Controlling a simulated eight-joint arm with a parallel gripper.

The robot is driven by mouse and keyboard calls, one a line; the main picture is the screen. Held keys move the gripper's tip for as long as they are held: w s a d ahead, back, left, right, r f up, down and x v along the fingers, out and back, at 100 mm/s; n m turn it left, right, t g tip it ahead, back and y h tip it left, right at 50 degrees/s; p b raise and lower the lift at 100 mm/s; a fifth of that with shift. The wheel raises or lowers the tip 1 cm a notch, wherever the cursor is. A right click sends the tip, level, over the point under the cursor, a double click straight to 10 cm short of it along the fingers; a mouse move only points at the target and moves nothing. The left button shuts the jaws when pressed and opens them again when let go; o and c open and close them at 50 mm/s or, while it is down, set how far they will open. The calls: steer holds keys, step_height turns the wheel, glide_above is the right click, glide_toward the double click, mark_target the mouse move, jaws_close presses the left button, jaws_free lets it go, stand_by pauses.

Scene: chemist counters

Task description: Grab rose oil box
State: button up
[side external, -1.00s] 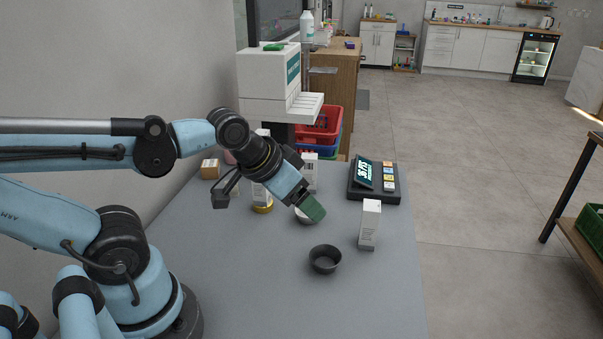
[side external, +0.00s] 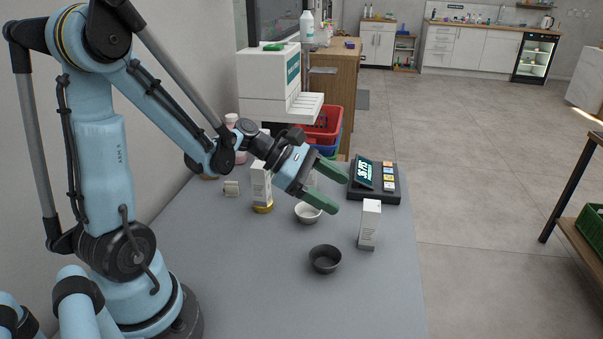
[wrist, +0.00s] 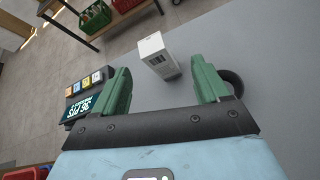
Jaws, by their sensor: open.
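A tall white box (side external: 369,225) stands upright on the grey counter at the right; its print is too small to read, so I cannot confirm that it is the rose oil box. In the wrist view a white box (wrist: 156,52) lies ahead, in the gap between my fingers. My gripper (side external: 335,191) is open and empty, its green fingers spread, above the counter and to the left of the right-hand box. Another white box (side external: 261,182) stands farther left, beside my wrist. My gripper (wrist: 161,72) touches no box in the wrist view.
A black bowl (side external: 325,259) sits in front of the right-hand box, and a white bowl (side external: 307,213) sits below my gripper. A payment terminal (side external: 375,182) stands behind. The front right of the counter (side external: 385,300) is clear.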

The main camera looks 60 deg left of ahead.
mark_target(379, 211)
steer(key=w+d+n, duration=0.1)
steer(key=w+d+f+n, duration=0.1)
steer(key=w, duration=0.1)
steer(key=w+d+f+n+t+h, duration=0.1)
steer(key=w, duration=0.1)
steer(key=shift+f, duration=0.2)
steer(key=shift+f+x, duration=0.15)
steer(key=shift+x, duration=1.2)
steer(key=shift+f+x, duration=0.15)
steer(key=shift+x, duration=1.25)
steer(key=shift+s, duration=0.25)
steer(key=shift+a, duration=0.1)
steer(key=shift+c, duration=0.4)
steer(key=c, duration=1)
